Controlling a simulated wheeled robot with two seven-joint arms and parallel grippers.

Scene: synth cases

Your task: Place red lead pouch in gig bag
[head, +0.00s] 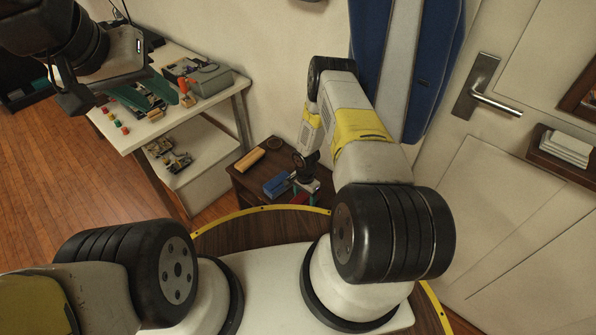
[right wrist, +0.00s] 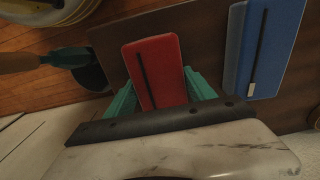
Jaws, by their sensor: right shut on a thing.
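The red lead pouch (right wrist: 155,72) is a flat red case with a dark zip line. In the right wrist view it sits between the teal fingers of my right gripper (right wrist: 160,98), which is shut on it. In the head view my right gripper (head: 304,187) is low over a small brown table, and only a bit of red shows there. My left gripper (head: 157,97) is open, its teal fingers spread in front of the white bench. A tall blue case with a grey middle (head: 398,60) stands against the wall, perhaps the gig bag; no opening shows.
A blue pouch (right wrist: 266,45) lies beside the red one on the brown table (head: 244,186), with a tan cylinder (head: 250,160). A wood-handled tool (right wrist: 75,60) is at left in the wrist view. The white bench (head: 222,88) holds several small items. A door handle (head: 490,95) is at right.

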